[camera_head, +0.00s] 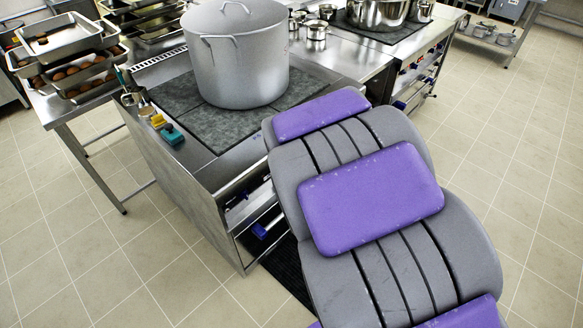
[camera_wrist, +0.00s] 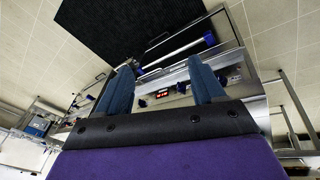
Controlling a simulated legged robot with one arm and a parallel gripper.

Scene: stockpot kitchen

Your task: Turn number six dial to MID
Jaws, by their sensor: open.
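In the wrist view my gripper (camera_wrist: 160,64) has two blue-grey fingers spread apart with nothing between them. The stove front lies beyond them, seen with the floor toward the top. Small dark blue knobs show on it, including one left of the red display (camera_wrist: 166,93), a blue knob (camera_wrist: 140,103), and one to its right, another blue knob (camera_wrist: 181,88). No numbers or MID marks are readable, so I cannot tell which is dial six. In the head view my purple and grey arm covers much of the stove front and hides my gripper. A blue knob (camera_head: 259,230) shows left of the arm.
A large grey stockpot (camera_head: 240,60) stands on the dark stove top (camera_head: 185,97). Small yellow and teal items sit at its left edge. A steel table (camera_head: 85,99) with stacked trays stands at left. Tiled floor (camera_head: 70,250) is open at front left. A black mat (camera_wrist: 120,25) lies before the stove.

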